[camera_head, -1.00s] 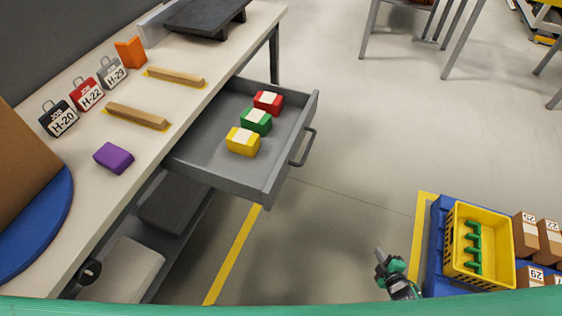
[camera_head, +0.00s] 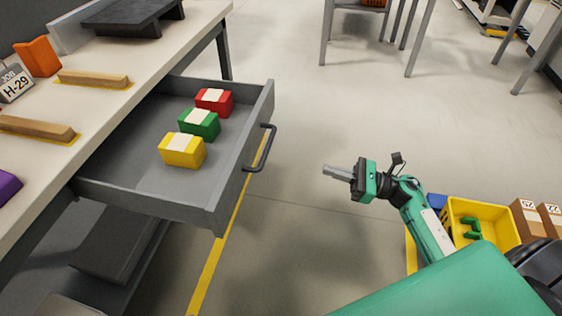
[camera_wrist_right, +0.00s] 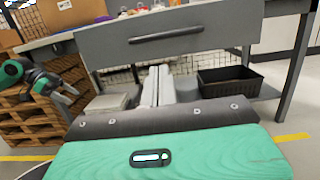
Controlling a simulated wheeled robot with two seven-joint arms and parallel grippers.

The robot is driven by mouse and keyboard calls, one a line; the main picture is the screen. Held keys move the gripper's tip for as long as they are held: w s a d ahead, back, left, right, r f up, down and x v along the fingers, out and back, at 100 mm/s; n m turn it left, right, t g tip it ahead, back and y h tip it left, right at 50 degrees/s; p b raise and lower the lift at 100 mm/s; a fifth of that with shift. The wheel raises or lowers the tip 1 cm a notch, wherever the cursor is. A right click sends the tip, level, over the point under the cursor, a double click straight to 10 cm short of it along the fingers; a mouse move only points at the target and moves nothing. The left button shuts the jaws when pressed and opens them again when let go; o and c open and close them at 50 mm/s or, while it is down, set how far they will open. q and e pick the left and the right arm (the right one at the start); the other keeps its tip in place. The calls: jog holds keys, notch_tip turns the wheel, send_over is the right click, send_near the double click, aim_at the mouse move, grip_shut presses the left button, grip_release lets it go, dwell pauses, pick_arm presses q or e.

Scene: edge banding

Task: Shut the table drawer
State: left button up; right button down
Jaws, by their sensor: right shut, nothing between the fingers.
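The grey table drawer (camera_head: 130,140) is pulled out from the table (camera_head: 150,62) in the head view. It holds a red, a green and a yellow block. Its dark bar handle (camera_head: 262,150) is on the front panel, which faces right. The front panel (camera_wrist_right: 190,32) and handle (camera_wrist_right: 166,35) also show in the right wrist view. My right gripper (camera_head: 335,171) is shut and empty, to the right of the handle and apart from it, with its fingers pointing toward the drawer. In the wrist view its fingers (camera_wrist_right: 158,86) appear below the handle. My left gripper is not visible in the head view.
Wooden bars (camera_head: 92,79), an orange holder (camera_head: 38,57) and a black tray (camera_head: 130,15) are on the tabletop. A yellow crate (camera_head: 480,215) and cardboard boxes (camera_head: 530,218) are at lower right. The floor between drawer and gripper is clear.

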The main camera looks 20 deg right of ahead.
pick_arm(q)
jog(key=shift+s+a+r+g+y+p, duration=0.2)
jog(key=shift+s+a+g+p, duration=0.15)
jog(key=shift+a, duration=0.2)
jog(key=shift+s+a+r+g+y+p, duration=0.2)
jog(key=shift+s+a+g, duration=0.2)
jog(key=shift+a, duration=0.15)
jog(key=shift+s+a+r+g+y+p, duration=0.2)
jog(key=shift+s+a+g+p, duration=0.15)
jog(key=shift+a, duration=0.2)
pick_arm(e)
jog(key=x, duration=1.4)
